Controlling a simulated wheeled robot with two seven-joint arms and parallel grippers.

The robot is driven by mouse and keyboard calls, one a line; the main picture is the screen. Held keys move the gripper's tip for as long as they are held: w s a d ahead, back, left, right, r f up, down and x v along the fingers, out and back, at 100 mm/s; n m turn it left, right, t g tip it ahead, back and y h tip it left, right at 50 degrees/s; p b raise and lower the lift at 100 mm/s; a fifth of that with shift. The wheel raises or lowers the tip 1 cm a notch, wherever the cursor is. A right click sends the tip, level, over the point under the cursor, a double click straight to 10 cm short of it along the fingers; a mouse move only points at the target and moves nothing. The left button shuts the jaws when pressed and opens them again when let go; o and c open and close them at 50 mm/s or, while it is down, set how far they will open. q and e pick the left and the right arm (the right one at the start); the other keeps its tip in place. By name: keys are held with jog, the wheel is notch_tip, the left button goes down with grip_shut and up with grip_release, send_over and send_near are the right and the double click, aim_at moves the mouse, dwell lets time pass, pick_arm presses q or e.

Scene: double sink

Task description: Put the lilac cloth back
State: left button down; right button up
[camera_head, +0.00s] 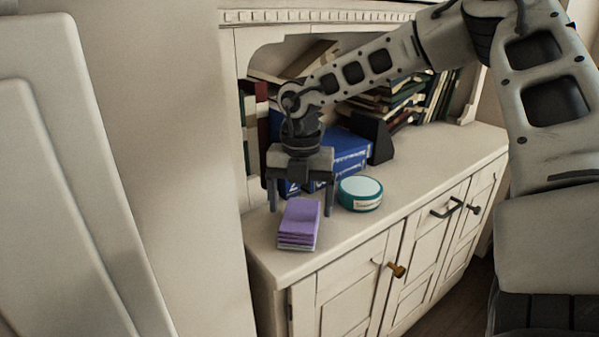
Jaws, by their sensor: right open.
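The lilac cloth (299,221) is a small folded stack of purple layers with a paler bottom layer. It lies on the cream cabinet top (285,258) near its left end and front edge. My right gripper (301,207) points down just behind the cloth. Its two fingers are spread apart, one toward each side of the cloth's far end, and it looks empty. I cannot tell whether the fingers touch the cloth. My left gripper is not in view.
A round teal tin with a pale lid (360,193) stands close to the right of the gripper. Blue books (345,150) and a dark bookend (374,137) are behind. Shelved books (438,97) fill the back. The cabinet top's right part is clear. A pale wall (160,120) is left.

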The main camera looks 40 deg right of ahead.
aim_at(300, 211)
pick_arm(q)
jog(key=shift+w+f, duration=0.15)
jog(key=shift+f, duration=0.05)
pick_arm(e)
notch_tip(300, 211, up, 9)
jog(key=shift+w+d, duration=0.25)
jog(key=shift+w, duration=0.1)
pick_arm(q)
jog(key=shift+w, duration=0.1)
pick_arm(e)
jog(key=shift+f, duration=0.2)
